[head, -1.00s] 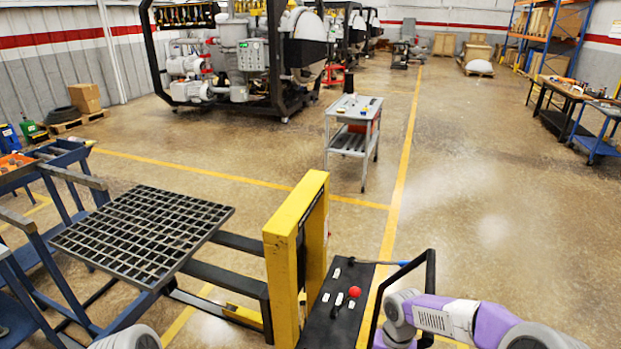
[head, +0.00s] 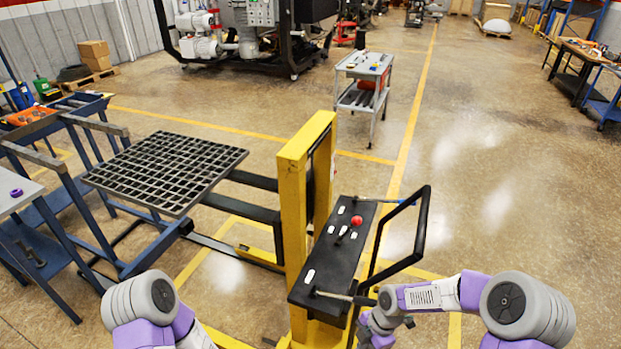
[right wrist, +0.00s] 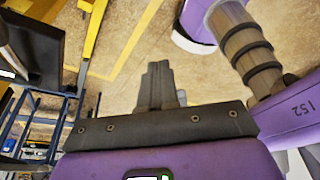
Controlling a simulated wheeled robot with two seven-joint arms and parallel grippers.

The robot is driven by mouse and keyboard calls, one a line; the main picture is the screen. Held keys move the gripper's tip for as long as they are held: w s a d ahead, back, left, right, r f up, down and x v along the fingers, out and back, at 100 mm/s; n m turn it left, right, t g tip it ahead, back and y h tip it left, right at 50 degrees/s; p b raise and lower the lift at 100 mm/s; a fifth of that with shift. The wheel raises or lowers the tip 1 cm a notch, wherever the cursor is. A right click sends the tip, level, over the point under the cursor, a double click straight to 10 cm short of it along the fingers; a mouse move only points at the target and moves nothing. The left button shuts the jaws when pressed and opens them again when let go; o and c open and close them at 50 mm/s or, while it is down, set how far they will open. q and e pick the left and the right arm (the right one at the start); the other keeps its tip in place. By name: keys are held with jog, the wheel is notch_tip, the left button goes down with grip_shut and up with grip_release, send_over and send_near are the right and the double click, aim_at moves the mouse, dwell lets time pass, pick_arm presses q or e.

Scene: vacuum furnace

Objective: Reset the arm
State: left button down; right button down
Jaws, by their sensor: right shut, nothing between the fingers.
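My right arm (head: 432,295) comes in from the lower right in the head view. It is bent, with its wrist low beside the black handle frame of the yellow lift (head: 293,205). In the right wrist view my right gripper (right wrist: 160,68) is shut, with its dark fingers together and nothing between them, above the floor. My left arm (head: 150,308) shows only as a grey and purple joint at the bottom left of the head view. My left gripper is out of view.
The lift's black control panel (head: 336,255) has a red button, close to my right wrist. A black grate (head: 165,172) lies left of the mast. Blue-framed tables (head: 70,205) stand at far left. A grey cart (head: 362,67) stands behind. The floor at right is clear.

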jog(key=s+a+f+m+t+b, duration=0.1)
jog(key=s+f+m, duration=0.5)
jog(key=m, duration=0.6)
jog(key=s+a+f+m+t+b, duration=0.1)
jog(key=s+a+f+m, duration=0.2)
jog(key=m, duration=1)
jog(key=s+f, duration=0.3)
jog(key=f, duration=0.1)
jog(key=shift+s+f+y, duration=0.25)
jog(key=shift+f+y, duration=0.1)
jog(key=shift+y, duration=0.05)
jog(key=shift+a, duration=0.15)
